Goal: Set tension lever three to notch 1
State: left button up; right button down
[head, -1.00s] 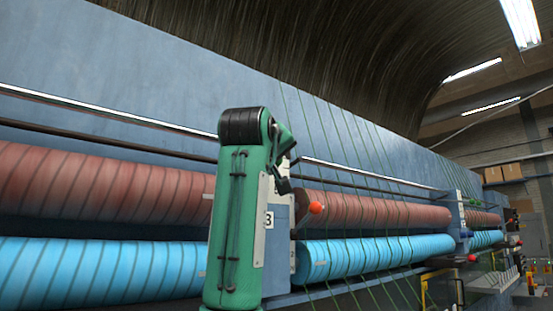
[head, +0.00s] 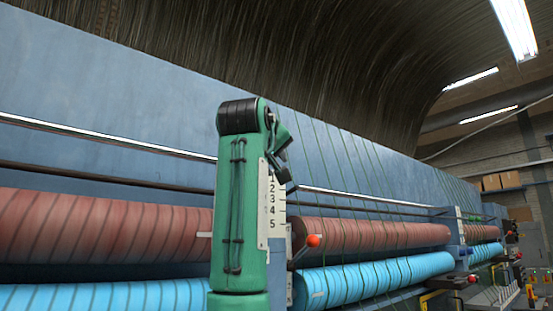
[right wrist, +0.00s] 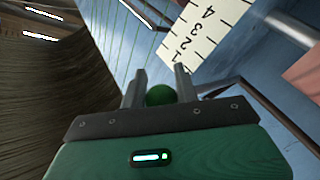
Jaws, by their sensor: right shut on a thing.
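My right gripper (head: 286,180) is at the upper end of a white scale plate (head: 270,218) in the head view. The plate reads 2 to 5 downward, with the 1 partly covered by the gripper. In the right wrist view my right gripper (right wrist: 160,78) is shut on a round green knob (right wrist: 160,96), seen between the two fingers. My left gripper is out of view.
An orange-red knob (head: 313,241) on another lever sticks out right of the plate. A brown-red roller (head: 100,225) and a blue roller (head: 400,268) run along the blue machine frame (head: 90,80). Green strands cross the frame. Dark turf-like sheet (head: 300,50) arches overhead.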

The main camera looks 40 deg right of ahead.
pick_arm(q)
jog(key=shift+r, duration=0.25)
pick_arm(e)
jog(key=shift+s+r, duration=0.25)
jog(key=shift+r, duration=0.55)
jog(key=c, duration=1.3)
grip_release()
jog(key=shift+o, duration=1.2)
jog(key=shift+d, duration=0.25)
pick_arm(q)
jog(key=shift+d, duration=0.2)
pick_arm(e)
jog(key=shift+a, duration=0.1)
jog(key=shift+f, duration=0.15)
